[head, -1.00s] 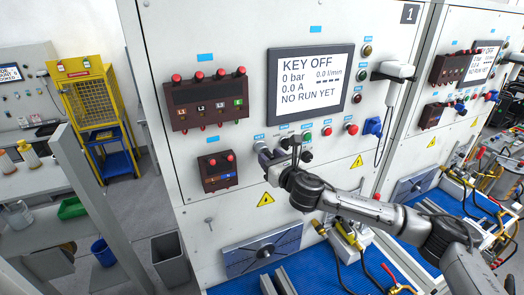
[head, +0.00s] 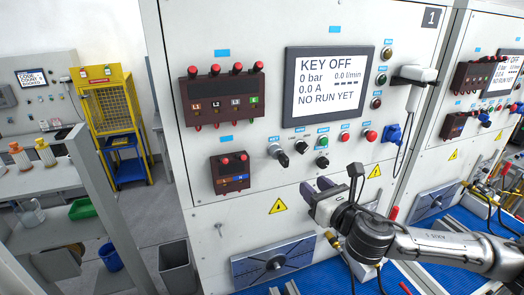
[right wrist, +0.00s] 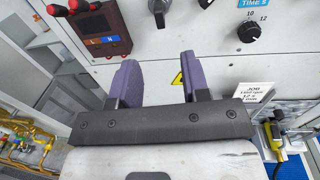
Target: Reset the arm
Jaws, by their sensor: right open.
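My right gripper (head: 318,189) is open and empty in front of the test panel, below the row of knobs and buttons. It also shows in the right wrist view (right wrist: 158,80), its two purple fingers apart with nothing between them. The key switch knob (head: 279,154) on the panel is uncovered, up and left of the gripper. A second black knob (head: 300,146) is beside it. The screen (head: 332,88) reads KEY OFF, 0 bar, 0.0 A, NO RUN YET. My left gripper is not in view.
A terminal block with red caps (head: 222,97) and a smaller one (head: 230,172) stick out from the panel. A metal plate (head: 272,261) is low on the panel above the blue bench mat (head: 325,284). A yellow cage stand (head: 112,110) is at the left.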

